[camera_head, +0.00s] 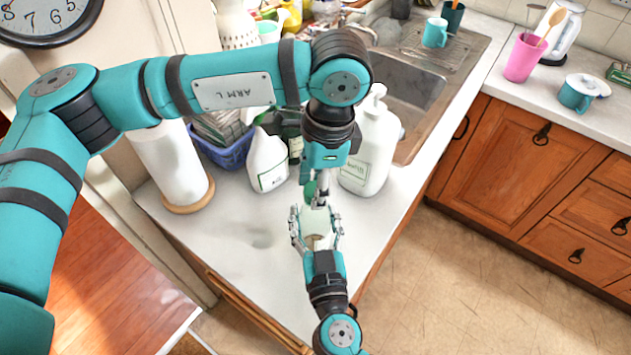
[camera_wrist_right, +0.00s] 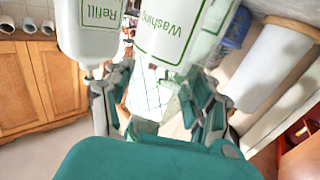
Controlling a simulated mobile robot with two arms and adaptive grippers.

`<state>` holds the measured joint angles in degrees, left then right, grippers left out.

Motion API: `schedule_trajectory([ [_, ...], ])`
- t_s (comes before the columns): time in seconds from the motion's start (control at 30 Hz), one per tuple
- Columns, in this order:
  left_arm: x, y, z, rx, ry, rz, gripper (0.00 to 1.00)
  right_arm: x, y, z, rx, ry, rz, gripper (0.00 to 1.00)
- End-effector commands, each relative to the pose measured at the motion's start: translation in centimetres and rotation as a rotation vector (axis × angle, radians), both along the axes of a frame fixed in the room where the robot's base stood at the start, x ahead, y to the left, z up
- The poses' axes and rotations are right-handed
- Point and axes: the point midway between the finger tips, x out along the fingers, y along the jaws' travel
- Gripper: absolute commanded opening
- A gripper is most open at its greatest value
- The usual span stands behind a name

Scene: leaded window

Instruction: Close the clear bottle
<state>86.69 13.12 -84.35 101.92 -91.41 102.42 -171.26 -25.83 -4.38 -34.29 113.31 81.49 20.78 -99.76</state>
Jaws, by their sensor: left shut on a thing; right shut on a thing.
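The clear bottle (camera_head: 316,218) is pale and see-through and stands over the white counter near its front edge. My right gripper (camera_head: 317,238) comes from below in the head view and is shut around it, one finger on each side. In the right wrist view the bottle (camera_wrist_right: 150,92) shows faintly between the fingers of this gripper (camera_wrist_right: 158,108). My left gripper (camera_head: 318,192) points down just above the bottle and is shut on a small green piece (camera_head: 309,190), seemingly the cap. My gripper partly hides it, and I cannot tell whether it touches the bottle's neck.
A white pump bottle (camera_head: 368,155) stands close right of my left gripper, a white spray bottle (camera_head: 267,163) close left. Behind are a blue basket (camera_head: 222,152), a paper roll (camera_head: 172,165) and the sink (camera_head: 415,90). The counter's front left (camera_head: 225,225) is clear.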

Motion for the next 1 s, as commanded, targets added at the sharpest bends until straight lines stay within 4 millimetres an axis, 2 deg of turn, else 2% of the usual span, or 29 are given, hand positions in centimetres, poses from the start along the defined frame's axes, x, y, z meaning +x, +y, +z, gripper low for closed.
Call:
schedule_trajectory([
  [0.03,0.1,0.0,0.1,-0.001,-0.002,0.002,0.38,0.0,0.0,-0.1,0.0,0.002,0.001,0.0],
  [0.2,0.1,0.0,0.0,-0.001,-0.002,0.003,0.6,0.0,0.0,-0.1,-0.001,0.002,0.001,0.0],
  [0.53,0.0,0.0,0.3,-0.001,-0.001,0.004,0.6,0.0,0.0,-0.1,0.0,0.001,0.0,0.0],
  [0.83,0.1,0.0,3.9,-0.001,-0.002,0.005,0.6,0.0,0.0,-0.1,0.0,0.001,0.0,0.0],
  [1.0,0.0,0.0,4.5,0.0,0.0,0.004,0.6,0.0,0.0,-0.1,0.0,0.001,0.0,0.0],
])
